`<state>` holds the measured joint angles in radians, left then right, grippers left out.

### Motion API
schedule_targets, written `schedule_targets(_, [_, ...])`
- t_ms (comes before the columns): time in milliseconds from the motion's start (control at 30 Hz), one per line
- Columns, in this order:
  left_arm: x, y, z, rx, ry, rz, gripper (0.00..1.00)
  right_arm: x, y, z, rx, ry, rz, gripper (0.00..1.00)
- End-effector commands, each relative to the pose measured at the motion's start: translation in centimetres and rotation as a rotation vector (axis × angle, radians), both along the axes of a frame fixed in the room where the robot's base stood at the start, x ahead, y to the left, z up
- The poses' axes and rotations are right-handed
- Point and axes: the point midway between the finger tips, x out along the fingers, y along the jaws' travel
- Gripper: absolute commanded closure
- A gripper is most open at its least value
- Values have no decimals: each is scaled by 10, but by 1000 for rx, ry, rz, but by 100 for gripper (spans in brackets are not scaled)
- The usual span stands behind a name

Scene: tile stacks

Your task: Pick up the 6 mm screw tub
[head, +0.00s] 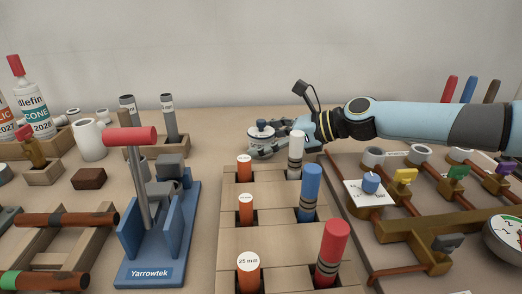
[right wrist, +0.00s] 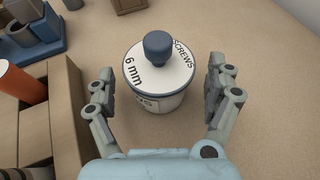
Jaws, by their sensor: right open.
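The 6 mm screw tub (right wrist: 150,72) is a white round tub with a dark blue knob on its lid; the lid reads "6 mm" and "SCREWS". In the head view the tub (head: 260,133) stands upright on the table behind the wooden block. My right gripper (right wrist: 161,70) is open, with one finger on each side of the tub and visible gaps between. In the head view the right gripper (head: 264,147) reaches in from the right, low at the tub; its fingers partly hide the tub's lower side. My left gripper does not show.
A wooden block (head: 270,222) with several coloured cylinders stands just in front of the tub. A pipe board with valves (head: 405,228) lies to the right, under my right arm. A blue Yarrowtek stand (head: 180,255) with a red handle is at left. Table behind the tub is clear.

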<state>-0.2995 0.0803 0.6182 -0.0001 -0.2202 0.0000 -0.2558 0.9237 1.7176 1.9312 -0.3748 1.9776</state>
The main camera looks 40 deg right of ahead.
Motion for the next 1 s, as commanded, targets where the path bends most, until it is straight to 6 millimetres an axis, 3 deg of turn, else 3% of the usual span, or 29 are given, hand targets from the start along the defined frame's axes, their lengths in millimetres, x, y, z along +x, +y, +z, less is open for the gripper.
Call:
schedule_targets(167, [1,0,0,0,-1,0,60,0,0,0,0,0,0,15])
schedule_targets(767, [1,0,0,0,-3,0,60,0,0,0,-1,0,0,94])
schedule_targets(1000, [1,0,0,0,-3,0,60,0,0,1,-2,-2,0,97])
